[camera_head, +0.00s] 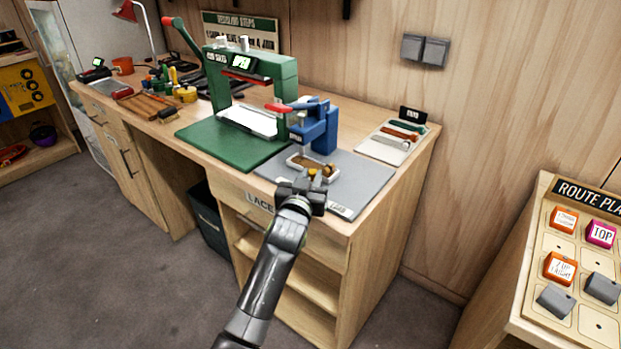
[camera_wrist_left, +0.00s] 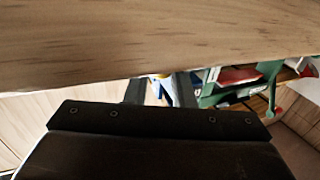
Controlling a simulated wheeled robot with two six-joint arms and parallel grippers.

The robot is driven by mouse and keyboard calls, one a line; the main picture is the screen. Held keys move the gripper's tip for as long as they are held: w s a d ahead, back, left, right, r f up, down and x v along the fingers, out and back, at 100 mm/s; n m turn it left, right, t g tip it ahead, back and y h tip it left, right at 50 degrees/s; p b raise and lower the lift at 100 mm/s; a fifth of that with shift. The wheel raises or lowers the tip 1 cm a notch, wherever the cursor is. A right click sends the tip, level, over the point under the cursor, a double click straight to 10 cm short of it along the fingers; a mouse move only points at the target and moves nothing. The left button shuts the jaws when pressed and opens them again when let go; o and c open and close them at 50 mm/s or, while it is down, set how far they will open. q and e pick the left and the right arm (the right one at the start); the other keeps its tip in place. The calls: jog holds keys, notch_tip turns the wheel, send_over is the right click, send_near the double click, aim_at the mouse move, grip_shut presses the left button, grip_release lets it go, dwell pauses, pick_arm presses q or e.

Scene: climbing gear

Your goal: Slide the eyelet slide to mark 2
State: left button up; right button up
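The blue eyelet press (camera_head: 318,128) with a red lever stands on a grey plate (camera_head: 352,180) near the bench's right end. A small light tray with brown contents (camera_head: 314,166), perhaps the eyelet slide, sits at its foot. My left gripper (camera_head: 312,184) is just in front of this tray, partly covering it; I cannot tell if they touch. In the left wrist view, its two fingers (camera_wrist_left: 160,88) stand apart, with white, blue and yellow bits showing beyond the gap. Mark 2 cannot be made out. My right gripper is not in view.
A green press (camera_head: 282,85) stands left of the blue one. A pale tray with several strips (camera_head: 385,148) lies to the right. Brushes and tools crowd the bench's left end. A route board (camera_head: 567,245) stands at far right. Open floor (camera_head: 130,270) lies left of my arm.

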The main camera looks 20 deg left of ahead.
pick_arm(q)
grip_shut()
jog(key=shift+a, duration=0.1)
jog(key=shift+w+a, duration=0.25)
jog(key=shift+a, duration=0.35)
jog(key=shift+w+a, duration=0.2)
jog(key=shift+a, duration=0.35)
jog(key=shift+d, duration=0.1)
jog(key=o, duration=0.7)
grip_release()
jog(key=shift+s, duration=0.1)
jog(key=s, duration=1.7)
jog(key=shift+s+d, duration=0.1)
jog(key=shift+d, duration=0.25)
jog(key=shift+f, duration=0.15)
